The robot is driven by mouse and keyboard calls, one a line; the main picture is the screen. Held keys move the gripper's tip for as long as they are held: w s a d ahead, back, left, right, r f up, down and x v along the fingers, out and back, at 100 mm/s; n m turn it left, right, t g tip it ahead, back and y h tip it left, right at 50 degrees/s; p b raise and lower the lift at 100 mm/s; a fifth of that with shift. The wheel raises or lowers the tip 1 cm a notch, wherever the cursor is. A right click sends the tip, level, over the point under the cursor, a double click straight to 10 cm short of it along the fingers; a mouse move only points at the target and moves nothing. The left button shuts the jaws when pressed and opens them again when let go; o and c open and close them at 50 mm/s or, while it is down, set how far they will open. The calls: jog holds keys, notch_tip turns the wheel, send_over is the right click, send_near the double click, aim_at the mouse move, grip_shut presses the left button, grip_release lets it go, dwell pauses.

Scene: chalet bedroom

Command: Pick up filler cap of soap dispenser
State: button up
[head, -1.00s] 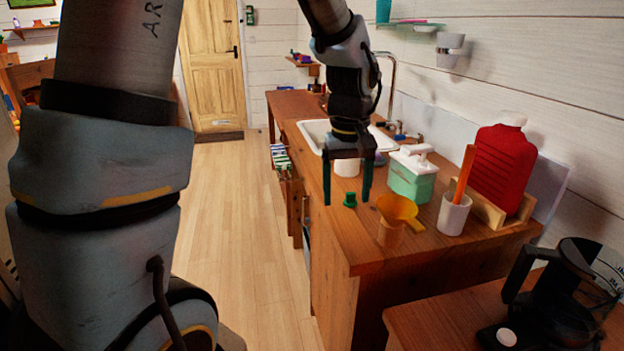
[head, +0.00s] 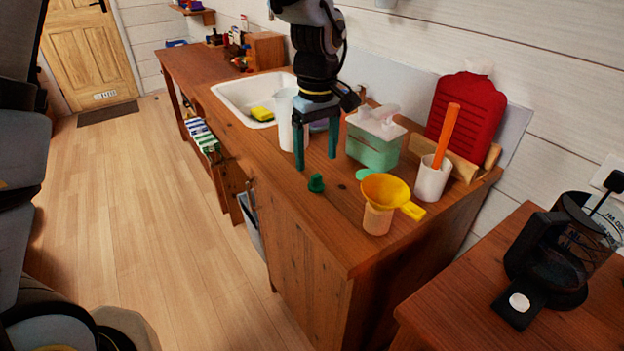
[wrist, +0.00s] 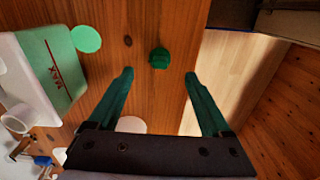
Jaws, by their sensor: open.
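A small dark green knobbed cap (head: 316,183) sits on the wooden counter near its front edge. In the wrist view the cap (wrist: 159,58) lies just beyond the fingertips, roughly centred between them. My gripper (head: 317,162) is open and empty, its green fingers pointing down close to the cap; it also shows in the wrist view (wrist: 159,75). The soap dispenser (head: 374,150), a pale green tank with a white top, stands behind and right of the cap; it also shows in the wrist view (wrist: 58,65). A flat light green disc (head: 365,174) lies in front of it.
A yellow funnel (head: 385,190) rests on a tan cup (head: 377,220) right of the cap. A white jug (head: 284,118) stands left of my gripper, by the sink (head: 232,98). Counter around the cap is clear.

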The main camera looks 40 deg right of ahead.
aim_at(316, 175)
jog(key=shift+f+p, duration=1)
jog(key=shift+f, duration=2.15)
grip_shut()
